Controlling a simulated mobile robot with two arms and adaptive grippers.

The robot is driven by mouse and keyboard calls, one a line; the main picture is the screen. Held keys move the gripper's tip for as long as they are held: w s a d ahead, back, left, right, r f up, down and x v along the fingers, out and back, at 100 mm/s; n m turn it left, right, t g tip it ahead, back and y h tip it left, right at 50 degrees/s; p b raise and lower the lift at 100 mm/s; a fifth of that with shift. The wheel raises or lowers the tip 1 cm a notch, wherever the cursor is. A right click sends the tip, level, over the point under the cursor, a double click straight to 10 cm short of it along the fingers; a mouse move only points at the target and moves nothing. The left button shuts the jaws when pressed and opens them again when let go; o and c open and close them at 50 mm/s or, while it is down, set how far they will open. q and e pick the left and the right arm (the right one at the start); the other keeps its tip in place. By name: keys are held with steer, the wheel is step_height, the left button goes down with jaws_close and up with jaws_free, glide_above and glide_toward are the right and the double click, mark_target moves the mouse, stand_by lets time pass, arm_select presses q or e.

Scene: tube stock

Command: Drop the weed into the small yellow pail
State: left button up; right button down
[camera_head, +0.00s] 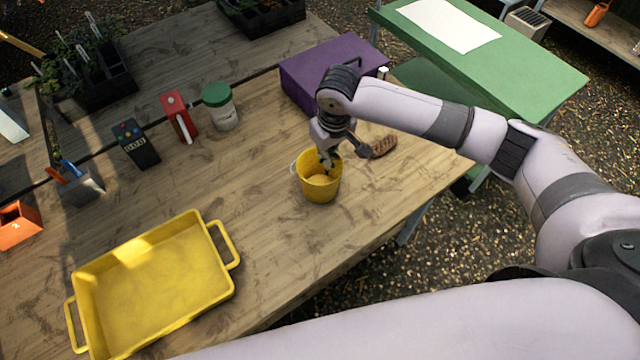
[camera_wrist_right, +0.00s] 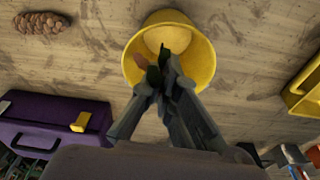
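The small yellow pail (camera_head: 320,190) stands upright on the wooden table; it also shows in the right wrist view (camera_wrist_right: 206,60). My right gripper (camera_head: 328,160) points down at the pail's mouth. In the right wrist view its fingertips (camera_wrist_right: 165,68) are close together over the opening. A small weed (camera_wrist_right: 153,74), with dark green bits and a pinkish-brown part, shows between and beside the tips. The weed is too small to make out in the head view. My left gripper is out of view.
A brown pine cone (camera_head: 383,146) lies right of the pail, and a purple box (camera_head: 310,75) stands behind it. A yellow tray (camera_head: 160,285) is at front left. A green-lidded jar (camera_head: 220,108) stands behind left. Bare table surrounds the pail's left side.

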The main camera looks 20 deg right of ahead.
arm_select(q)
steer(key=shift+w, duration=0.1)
arm_select(e)
steer(key=c, duration=2.3)
jaws_free()
steer(key=shift+o, duration=0.5)
steer(key=o, duration=0.5)
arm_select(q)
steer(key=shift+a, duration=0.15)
arm_select(e)
steer(key=r, duration=0.4)
steer(key=s+r, duration=0.1)
steer(key=r, duration=0.7)
steer(key=shift+s+d, duration=0.2)
steer(key=shift+a+f, duration=0.1)
